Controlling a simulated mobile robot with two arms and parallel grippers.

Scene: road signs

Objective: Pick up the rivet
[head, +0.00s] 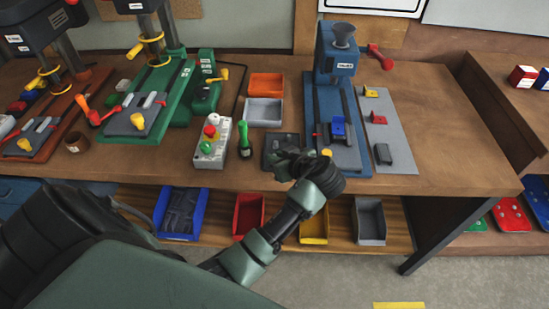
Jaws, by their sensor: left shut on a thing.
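My left gripper (287,162) reaches in from the lower left over the near edge of the workbench (440,180). It is at a small dark tray (270,142), just left of the blue press (335,100). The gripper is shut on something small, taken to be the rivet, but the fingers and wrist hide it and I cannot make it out. Whether it touches the tray or is clear of it cannot be told. My right gripper is not in view.
A green-handled tool (244,140) and a grey control box (213,145) with coloured buttons stand left of the gripper. Orange (266,85) and grey (263,111) bins lie behind. A grey plate (390,130) with brackets lies right of the press. Several bins sit on the lower shelf.

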